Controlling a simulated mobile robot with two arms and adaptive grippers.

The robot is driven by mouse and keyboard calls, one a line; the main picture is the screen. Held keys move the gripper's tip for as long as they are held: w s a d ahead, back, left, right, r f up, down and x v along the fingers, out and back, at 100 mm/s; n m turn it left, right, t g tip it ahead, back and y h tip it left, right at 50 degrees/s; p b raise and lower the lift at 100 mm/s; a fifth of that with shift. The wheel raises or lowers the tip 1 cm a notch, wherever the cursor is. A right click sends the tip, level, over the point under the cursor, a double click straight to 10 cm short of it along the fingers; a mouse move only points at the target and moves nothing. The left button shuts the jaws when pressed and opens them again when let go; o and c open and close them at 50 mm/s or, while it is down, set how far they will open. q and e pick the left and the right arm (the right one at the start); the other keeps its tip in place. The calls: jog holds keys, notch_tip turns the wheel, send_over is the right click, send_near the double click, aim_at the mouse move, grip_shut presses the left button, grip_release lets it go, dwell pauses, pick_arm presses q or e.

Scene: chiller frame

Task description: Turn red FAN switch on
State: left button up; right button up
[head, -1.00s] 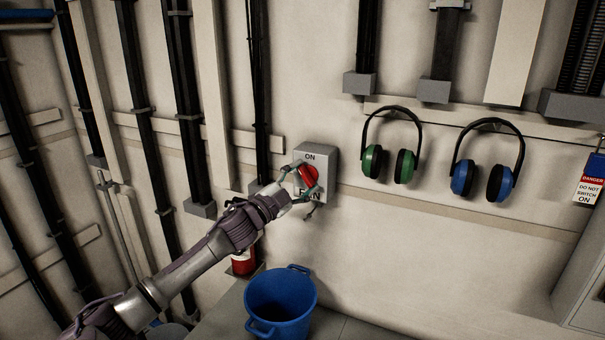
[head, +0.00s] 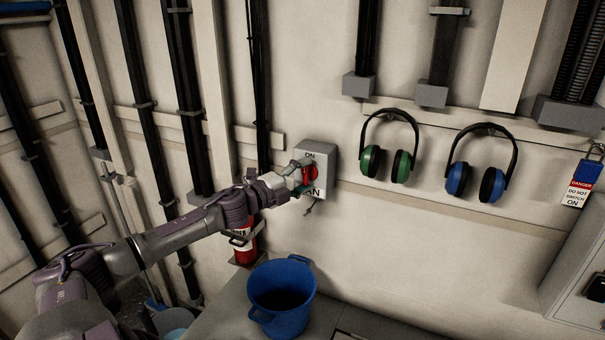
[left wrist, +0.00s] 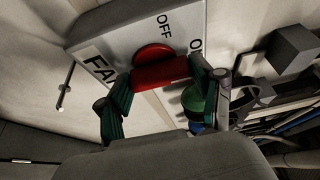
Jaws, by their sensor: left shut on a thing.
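The red FAN switch knob (head: 312,173) is on a grey box (head: 326,155) on the wall, with ON printed at its top. It also shows in the left wrist view (left wrist: 160,72), where OFF, part of ON and FAN can be read on the box face. My left gripper (head: 302,179) reaches it from the left and partly hides it. In the left wrist view my left gripper's (left wrist: 160,84) green-tipped fingers are on both ends of the red handle, shut on it. I cannot tell exactly which label the handle points to. My right gripper is not in view.
Green earmuffs (head: 372,161) and blue earmuffs (head: 460,179) hang right of the box. A danger tag (head: 579,191) hangs at the far right. Dark vertical pipes (head: 183,90) line the left wall.

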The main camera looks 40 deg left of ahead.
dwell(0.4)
pick_arm(q)
jog(key=o, duration=1.1)
jog(key=shift+o, duration=0.2)
jog(key=shift+s+f, duration=0.15)
jog(key=shift+s, duration=0.4)
jog(key=s+a, duration=0.1)
jog(key=s, duration=1)
